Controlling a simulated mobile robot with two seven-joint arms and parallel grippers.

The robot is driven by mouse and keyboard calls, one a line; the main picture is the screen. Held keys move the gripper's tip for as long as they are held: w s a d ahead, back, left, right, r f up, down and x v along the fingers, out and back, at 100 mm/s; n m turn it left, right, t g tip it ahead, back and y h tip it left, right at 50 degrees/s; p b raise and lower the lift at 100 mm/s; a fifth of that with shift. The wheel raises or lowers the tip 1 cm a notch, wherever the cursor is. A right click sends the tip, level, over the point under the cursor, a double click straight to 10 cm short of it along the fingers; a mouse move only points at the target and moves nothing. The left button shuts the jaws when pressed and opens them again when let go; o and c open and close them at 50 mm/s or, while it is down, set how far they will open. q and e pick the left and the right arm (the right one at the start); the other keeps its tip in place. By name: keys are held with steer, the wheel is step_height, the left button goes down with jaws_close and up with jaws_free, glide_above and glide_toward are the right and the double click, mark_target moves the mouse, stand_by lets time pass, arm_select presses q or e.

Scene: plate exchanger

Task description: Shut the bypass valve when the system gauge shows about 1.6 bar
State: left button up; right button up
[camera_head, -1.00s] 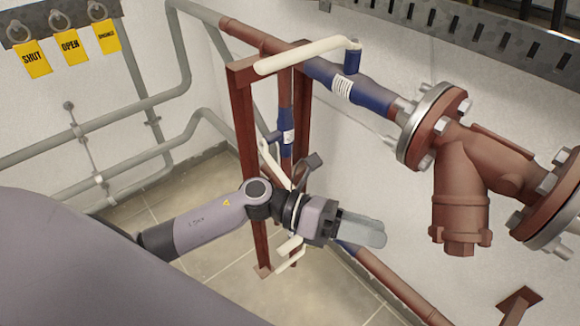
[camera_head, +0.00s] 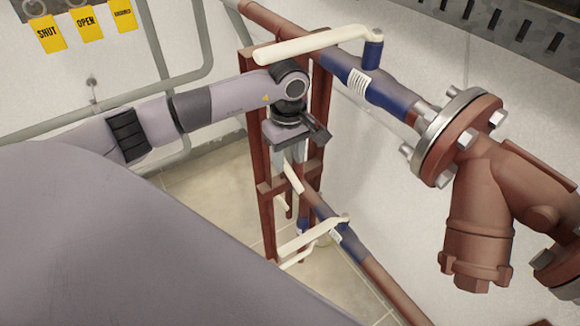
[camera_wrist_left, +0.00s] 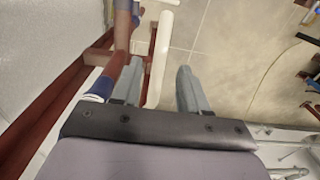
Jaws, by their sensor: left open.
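My left gripper (camera_head: 290,152) points down in front of the red frame, open. In the left wrist view a cream lever (camera_wrist_left: 161,45) runs between its two grey fingers, with gaps on both sides. Part of this lever (camera_head: 292,178) shows below the gripper in the head view; the arm hides its valve body there. Another cream lever (camera_head: 310,45) sits on a blue valve (camera_head: 380,88) on the upper pipe. A third cream lever (camera_head: 315,235) is on a lower blue valve (camera_head: 348,243). I cannot tell which is the bypass valve. No gauge is in view. My right gripper is out of view.
The red frame (camera_head: 262,215) stands close around my left gripper. A flanged strainer (camera_head: 478,225) is at the right. Yellow tags (camera_head: 86,24) reading SHUT and OPEN hang at upper left. Tiled floor (camera_head: 220,190) lies below.

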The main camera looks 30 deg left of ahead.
mark_target(289, 168)
arm_select(q)
steer(key=shift+f, duration=2.05)
jaws_close()
steer(key=shift+r, duration=0.1)
step_height(289, 168, up, 2)
steer(key=h+b, duration=0.1)
steer(key=g+h, duration=0.1)
steer(key=h, duration=0.1)
steer(key=shift+d+r+b, duration=0.15)
steer(key=shift+r+b, duration=0.05)
steer(key=shift+b, duration=0.2)
steer(key=shift+r+g+h, duration=0.25)
steer(key=shift+g+h, duration=0.05)
steer(key=shift+r+h+b, duration=0.3)
steer(key=shift+r, duration=0.1)
